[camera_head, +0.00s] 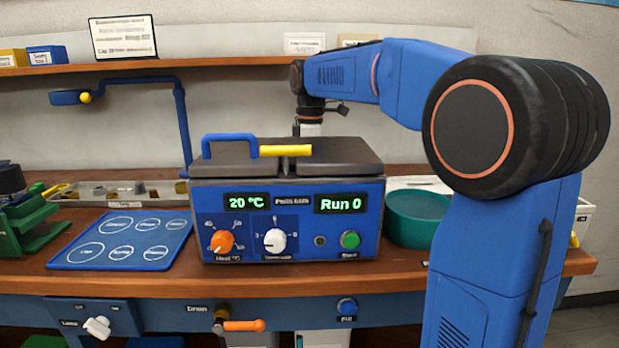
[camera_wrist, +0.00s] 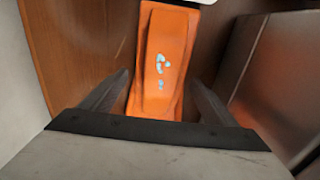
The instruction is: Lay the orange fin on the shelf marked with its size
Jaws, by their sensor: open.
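The orange fin (camera_wrist: 163,55) shows in the wrist view, lying on a brown wooden surface with pale markings on its face, too small to read. My gripper (camera_wrist: 158,95) is open, with one finger on each side of the fin's near end. I cannot tell whether the fingers touch it. In the head view the fin is hidden, and the gripper's fingers are out of sight behind the blue regulator unit (camera_head: 285,215). The upper shelf (camera_head: 230,66) runs along the wall. No size mark on it is readable.
A metal-sided box (camera_wrist: 280,80) stands close right of the fin. A teal bowl (camera_head: 415,218) is right of the unit. A blue mat (camera_head: 120,250) with white circles lies left. A sign (camera_head: 123,37) and small boxes (camera_head: 47,55) stand on the shelf.

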